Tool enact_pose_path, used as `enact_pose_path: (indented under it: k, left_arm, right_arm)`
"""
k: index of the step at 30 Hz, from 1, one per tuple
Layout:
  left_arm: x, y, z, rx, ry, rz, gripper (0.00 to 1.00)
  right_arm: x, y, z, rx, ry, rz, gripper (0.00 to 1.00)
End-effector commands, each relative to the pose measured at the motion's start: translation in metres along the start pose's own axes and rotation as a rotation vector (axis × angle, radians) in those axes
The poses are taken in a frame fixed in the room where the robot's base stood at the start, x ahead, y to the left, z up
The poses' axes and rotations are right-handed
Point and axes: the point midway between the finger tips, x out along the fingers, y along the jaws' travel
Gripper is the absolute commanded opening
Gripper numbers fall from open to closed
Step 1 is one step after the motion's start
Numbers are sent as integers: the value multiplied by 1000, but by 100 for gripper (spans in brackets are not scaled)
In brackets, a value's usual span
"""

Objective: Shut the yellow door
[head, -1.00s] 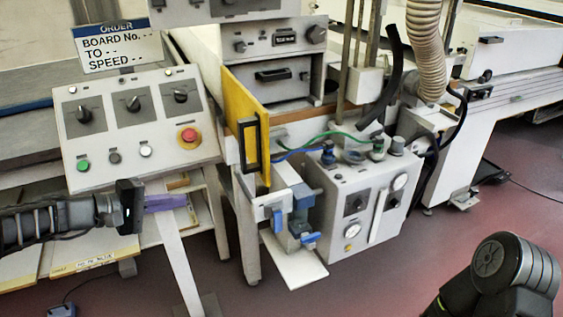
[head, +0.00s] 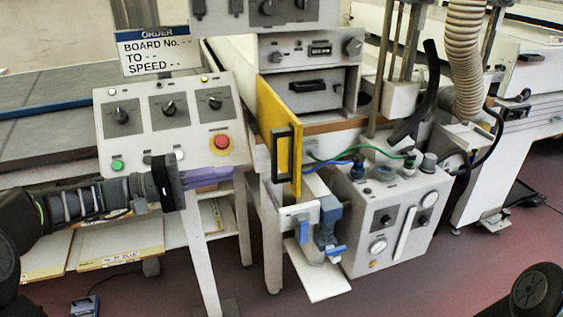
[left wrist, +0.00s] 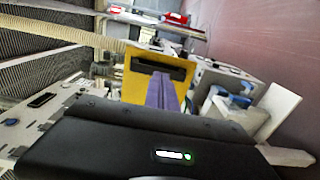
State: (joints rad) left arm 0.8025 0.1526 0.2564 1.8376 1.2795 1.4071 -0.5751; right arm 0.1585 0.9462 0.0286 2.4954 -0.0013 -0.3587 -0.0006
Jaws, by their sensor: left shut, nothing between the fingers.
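The yellow door (head: 265,115) stands open in the head view, swung out toward me from the front of the machine. It carries a black bar handle (head: 283,152) on its face. My left gripper (head: 228,173) has purple fingers pressed together with nothing between them. It is left of the door and apart from it, in front of the control panel's lower edge. In the left wrist view the yellow door (left wrist: 140,82) and its dark handle (left wrist: 158,66) lie ahead of the purple fingertips (left wrist: 160,76). My right gripper is not in view; part of my right arm shows at the lower right.
A sloped control panel (head: 135,140) with knobs and a red stop button (head: 221,142) is behind my left gripper. A grey box with gauges (head: 362,230) and blue clamps (head: 325,232) stand right of and below the door. Open floor lies in front.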

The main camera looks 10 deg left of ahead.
Motion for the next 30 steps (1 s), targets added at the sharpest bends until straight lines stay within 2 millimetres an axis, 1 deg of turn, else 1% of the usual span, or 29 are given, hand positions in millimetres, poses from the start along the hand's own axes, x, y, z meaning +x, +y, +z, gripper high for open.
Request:
enact_pose_path:
  k: [11,12,21,25,30]
  left_arm:
    - [24,2,2,2,-6,-2,0]
    - [34,2,1,0,-5,-1,0]
    - [97,2,1,-1,-3,-2,0]
    - [117,2,1,0,-2,-2,0]
    - [131,0,1,1,-2,-3,0]
  right_arm:
    - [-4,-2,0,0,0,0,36]
    - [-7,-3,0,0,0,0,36]
    - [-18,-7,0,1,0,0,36]
    - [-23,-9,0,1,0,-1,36]
    - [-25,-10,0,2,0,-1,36]
